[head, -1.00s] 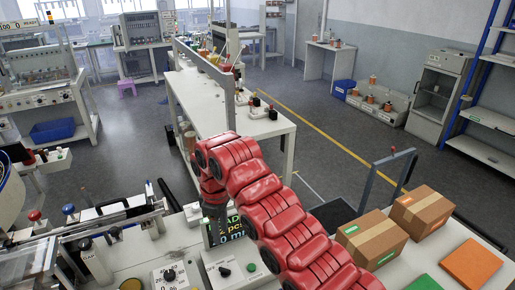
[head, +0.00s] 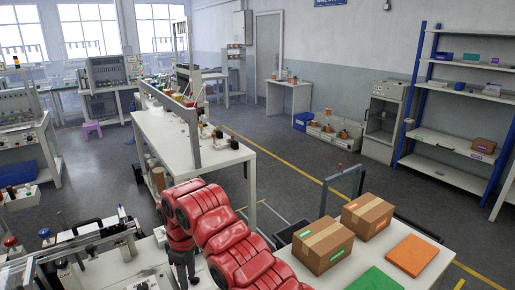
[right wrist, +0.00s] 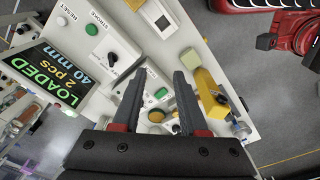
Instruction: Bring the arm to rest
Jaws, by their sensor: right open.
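My red right arm (head: 235,240) rises from the bottom edge of the head view and bends over at its elbow. Its dark gripper end (head: 184,262) hangs down over the left workbench, partly cut off by the frame. In the right wrist view my right gripper (right wrist: 158,88) is open, with its two dark fingers apart and nothing held between them. Below the fingers is a pale control panel (right wrist: 118,62) with knobs and green buttons. My left gripper is in neither current view.
A screen (right wrist: 45,80) reading "LOADED 2 pcs 40 mm" and a yellow bracket (right wrist: 208,92) flank the fingers. In the head view, cardboard boxes (head: 322,247), an orange pad (head: 411,255) and a green pad (head: 374,280) lie on the right table. Grey floor (head: 300,170) lies open beyond.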

